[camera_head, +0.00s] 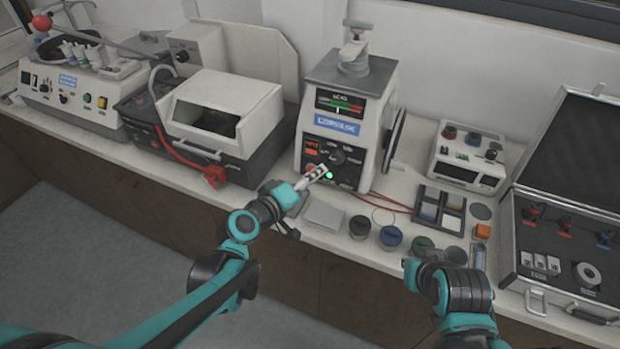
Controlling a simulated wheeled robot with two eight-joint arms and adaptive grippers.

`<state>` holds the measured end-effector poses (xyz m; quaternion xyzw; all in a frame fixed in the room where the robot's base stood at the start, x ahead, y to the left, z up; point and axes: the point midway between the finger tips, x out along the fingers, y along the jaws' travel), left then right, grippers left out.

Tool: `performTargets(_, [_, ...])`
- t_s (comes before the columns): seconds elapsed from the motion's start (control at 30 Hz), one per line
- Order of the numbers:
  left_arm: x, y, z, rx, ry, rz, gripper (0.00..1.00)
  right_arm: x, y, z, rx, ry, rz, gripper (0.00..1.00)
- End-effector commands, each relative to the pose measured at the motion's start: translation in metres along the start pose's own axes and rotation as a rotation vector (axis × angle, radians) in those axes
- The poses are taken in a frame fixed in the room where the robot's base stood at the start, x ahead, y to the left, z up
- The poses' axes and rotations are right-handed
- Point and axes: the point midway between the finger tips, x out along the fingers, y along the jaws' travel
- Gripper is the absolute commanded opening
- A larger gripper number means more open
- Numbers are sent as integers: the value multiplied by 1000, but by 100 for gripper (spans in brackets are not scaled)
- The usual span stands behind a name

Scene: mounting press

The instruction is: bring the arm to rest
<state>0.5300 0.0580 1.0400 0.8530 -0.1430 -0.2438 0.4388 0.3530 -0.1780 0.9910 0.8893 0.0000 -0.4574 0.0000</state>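My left gripper (314,175) is raised at the front panel of the mounting press (345,120), close to its lower knobs and a lit green button (329,175). Whether it touches the panel, and whether its fingers are open or shut, I cannot tell. My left arm (235,255) reaches in from the lower left. My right arm (462,290) is at the lower right, in front of the bench edge. Its gripper end (412,272) is near the small round jars and its fingers are not clear.
Several round jars (390,237), a grey block (323,216) and a compartment tray (438,208) stand along the bench front. An open case (565,255) is at the right. A lidded machine (215,115) and a control unit (70,95) stand left. A red cable (390,200) lies behind the jars.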

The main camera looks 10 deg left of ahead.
Motion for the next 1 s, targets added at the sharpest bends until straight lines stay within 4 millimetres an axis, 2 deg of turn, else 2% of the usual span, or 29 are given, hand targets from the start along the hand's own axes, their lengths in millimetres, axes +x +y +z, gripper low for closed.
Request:
performTargets(0.33, [0, 0, 0, 2, -1, -2, 51, 0, 0, 0, 0, 0, 0, 0])
performTargets(0.47, [-10, -2, 6, 59, -29, -40, 51, 0, 0, 0, 0, 0, 0, 0])
performTargets(0.57, [-30, -11, 16, 170, -85, -122, 51, 0, 0, 0, 0, 0, 0, 0])
performTargets(0.73, [-89, -45, 35, 408, -214, -340, 51, 0, 0, 0, 0, 0, 0, 0])
performTargets(0.9, [-150, -82, 41, 584, -312, -550, 51, 0, 0, 0, 0, 0, 0, 0])
performTargets(1.0, [-174, -95, 41, 643, -345, -633, 51, 0, 0, 0, 0, 0, 0, 0])
